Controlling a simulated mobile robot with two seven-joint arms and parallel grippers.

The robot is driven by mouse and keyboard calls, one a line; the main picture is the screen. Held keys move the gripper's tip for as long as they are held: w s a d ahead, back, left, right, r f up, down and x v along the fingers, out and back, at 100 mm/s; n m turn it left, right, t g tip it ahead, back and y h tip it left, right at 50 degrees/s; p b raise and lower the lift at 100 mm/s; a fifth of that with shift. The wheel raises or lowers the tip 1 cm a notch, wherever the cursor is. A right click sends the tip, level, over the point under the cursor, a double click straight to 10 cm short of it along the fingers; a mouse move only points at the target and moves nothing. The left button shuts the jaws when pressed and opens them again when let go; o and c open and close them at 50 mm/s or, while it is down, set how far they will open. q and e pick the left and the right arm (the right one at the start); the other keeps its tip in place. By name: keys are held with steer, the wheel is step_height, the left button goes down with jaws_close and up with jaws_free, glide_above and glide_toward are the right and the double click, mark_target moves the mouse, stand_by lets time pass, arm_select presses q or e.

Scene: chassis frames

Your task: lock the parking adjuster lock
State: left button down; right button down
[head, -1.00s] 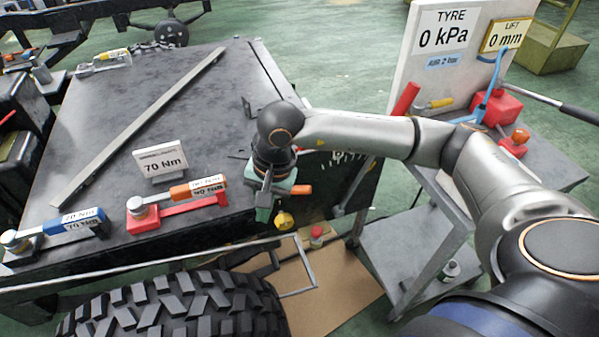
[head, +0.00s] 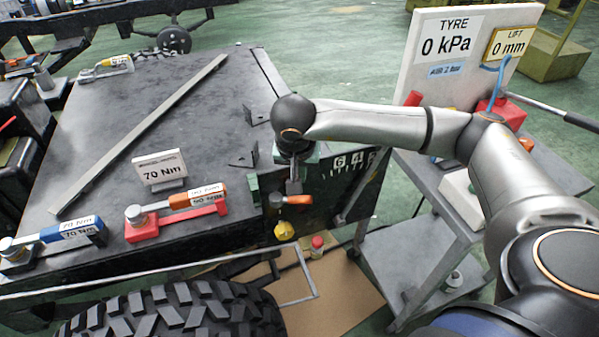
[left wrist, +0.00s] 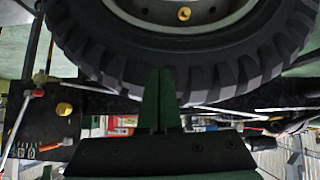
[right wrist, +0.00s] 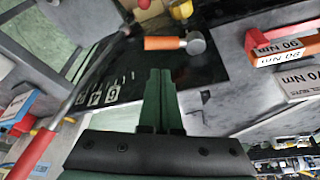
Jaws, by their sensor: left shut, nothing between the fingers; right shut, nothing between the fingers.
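An orange-handled lever with a grey round hub (head: 292,199) sits on the dark side plate below the table edge, beside a white numbered scale (head: 352,160). I cannot tell for sure that it is the parking adjuster lock. It also shows in the right wrist view (right wrist: 165,43), ahead of the fingertips and apart from them. A yellow knob (head: 284,230) is below it. My right gripper (head: 294,187) is shut and empty, pointing down just above the lever in the head view.
Orange (head: 198,196) and blue (head: 70,230) torque tools lie on the grey table beside a 70 Nm sign (head: 160,170). A red-topped button (head: 317,242) is lower down. A cart (head: 400,270) with the tyre and lift board (head: 470,50) stands right. A tyre (head: 180,312) fills the front.

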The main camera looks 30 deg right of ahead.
mark_target(294, 199)
steer(key=x, duration=0.7)
arm_select(q)
steer(key=shift+a, duration=0.1)
